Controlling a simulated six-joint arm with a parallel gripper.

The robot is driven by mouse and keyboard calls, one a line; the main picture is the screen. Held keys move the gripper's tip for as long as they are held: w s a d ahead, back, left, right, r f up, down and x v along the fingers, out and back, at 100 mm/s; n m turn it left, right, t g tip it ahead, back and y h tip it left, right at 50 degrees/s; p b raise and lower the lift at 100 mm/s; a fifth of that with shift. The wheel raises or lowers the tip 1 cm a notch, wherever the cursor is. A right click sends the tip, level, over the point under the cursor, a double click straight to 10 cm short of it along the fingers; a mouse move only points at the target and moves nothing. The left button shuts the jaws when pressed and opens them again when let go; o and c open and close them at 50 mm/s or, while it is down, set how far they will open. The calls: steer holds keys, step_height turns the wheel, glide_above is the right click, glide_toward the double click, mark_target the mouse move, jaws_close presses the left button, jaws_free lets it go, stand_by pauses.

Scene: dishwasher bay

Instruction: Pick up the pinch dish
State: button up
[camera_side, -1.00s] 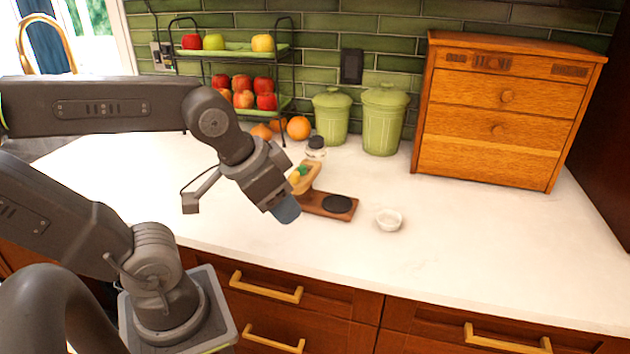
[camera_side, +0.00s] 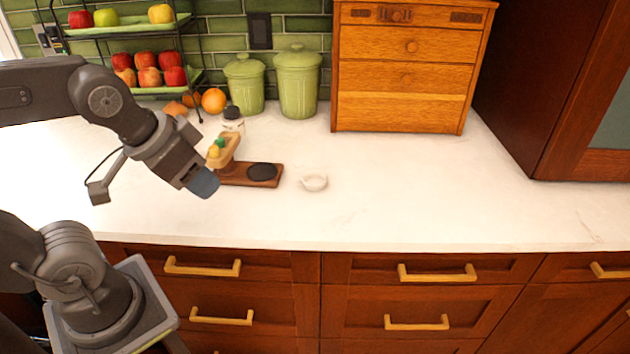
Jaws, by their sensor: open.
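The pinch dish (camera_side: 314,183) is a small, shallow white bowl. It stands upright on the white counter, just right of a wooden board. My gripper (camera_side: 205,186) is up and to the left of the dish, apart from it, and tilted down to the right. Its blue-grey fingertip pads show side-on, and the gap between them is hard to see. It is open, and I see nothing held in it.
A wooden board (camera_side: 236,179) with a dark round pad (camera_side: 262,172) lies between my gripper and the dish. A wooden holder with yellow and green items (camera_side: 217,148) and a small jar (camera_side: 232,119) stand behind. Green canisters (camera_side: 297,84) and a drawer box (camera_side: 408,98) stand farther back. The counter's right is clear.

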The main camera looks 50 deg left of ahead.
steer(key=shift+o, duration=0.3)
steer(key=o, duration=0.9)
steer(key=shift+c, duration=0.2)
steer(key=w+r+n+g, duration=0.1)
steer(key=w+r+n, duration=0.25)
steer(key=w, duration=0.25)
steer(key=n+g+y, duration=0.2)
steer(key=n+g, duration=0.3)
steer(key=n, duration=1.1)
glide_above(314, 183)
steer(key=d, duration=0.1)
steer(key=shift+m, duration=0.25)
steer(key=f, duration=1)
steer(key=w+f, duration=0.1)
steer(key=f, duration=0.5)
steer(key=shift+d, duration=0.1)
steer(key=f, duration=0.3)
steer(key=s+f, duration=0.1)
steer(key=shift+a+f, duration=0.15)
steer(key=shift+a, duration=0.25)
steer(key=shift+a+f, duration=0.1)
steer(key=shift+f, duration=0.45)
